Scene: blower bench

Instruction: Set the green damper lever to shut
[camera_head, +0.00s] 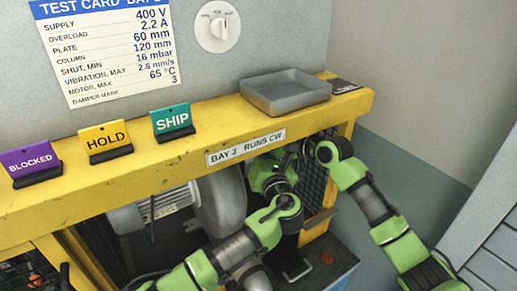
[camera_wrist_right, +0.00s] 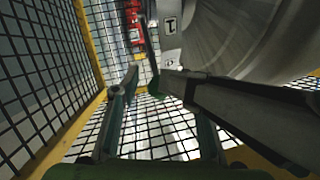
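In the right wrist view a small dark green piece (camera_wrist_right: 158,88), which may be the damper lever, shows between the fingers of my right gripper (camera_wrist_right: 160,94), near the fan housing (camera_wrist_right: 245,35). The fingers stand apart; I cannot tell whether they touch it. A long dark bar (camera_wrist_right: 240,115) crosses in front of the right finger.
The yellow bench frame (camera_head: 190,160) carries BLOCKED, HOLD and SHIP signs and a grey tray (camera_head: 286,92). A motor (camera_head: 158,208) sits beneath. Black mesh guards (camera_wrist_right: 45,70) and yellow posts close in around the right gripper. A red part (camera_wrist_right: 135,22) lies beyond.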

